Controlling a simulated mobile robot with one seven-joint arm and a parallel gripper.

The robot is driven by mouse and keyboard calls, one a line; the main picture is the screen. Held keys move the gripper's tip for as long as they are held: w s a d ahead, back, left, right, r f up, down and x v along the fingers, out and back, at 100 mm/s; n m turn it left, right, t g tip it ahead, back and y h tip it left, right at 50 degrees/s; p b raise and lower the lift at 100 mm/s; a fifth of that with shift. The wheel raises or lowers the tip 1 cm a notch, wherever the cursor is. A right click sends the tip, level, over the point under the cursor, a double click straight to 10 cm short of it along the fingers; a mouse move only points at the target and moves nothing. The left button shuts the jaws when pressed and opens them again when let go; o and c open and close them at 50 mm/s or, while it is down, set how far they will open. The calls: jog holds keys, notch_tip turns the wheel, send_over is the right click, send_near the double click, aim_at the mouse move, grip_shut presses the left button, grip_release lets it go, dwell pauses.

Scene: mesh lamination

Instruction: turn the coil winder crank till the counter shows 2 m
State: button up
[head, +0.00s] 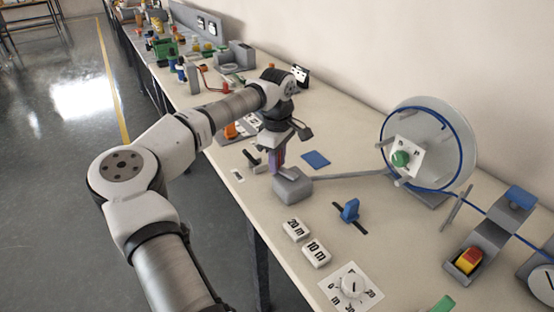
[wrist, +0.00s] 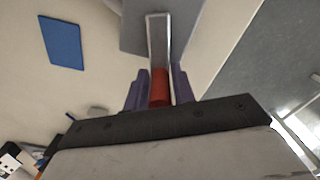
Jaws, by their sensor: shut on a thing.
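My gripper (head: 277,163) is shut on a red handle (wrist: 160,88), held between its purple fingertips in the wrist view. The handle sits at the end of a grey crank arm (wrist: 158,38). A grey rod (head: 345,175) runs from this block towards the coil winder reel (head: 432,130). The reel carries blue cable and has a green knob (head: 401,158) on a white plate. I cannot make out a counter reading.
Blocks marked 20 m (head: 295,229) and 10 m (head: 316,253), a blue lever (head: 350,211) and a white dial (head: 351,287) stand at the front. A red and yellow switch (head: 469,260) is to the right. A flat blue square (head: 316,160) lies near my gripper.

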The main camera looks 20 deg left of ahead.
jog(key=shift+w+r, duration=0.1)
jog(key=shift+r, duration=0.05)
jog(key=o, duration=0.8)
jog(key=shift+o, duration=0.2)
notch_tip(320, 180, up, 14)
jog(key=shift+f+b, duration=0.2)
jog(key=shift+b, duration=0.65)
dwell(0.3)
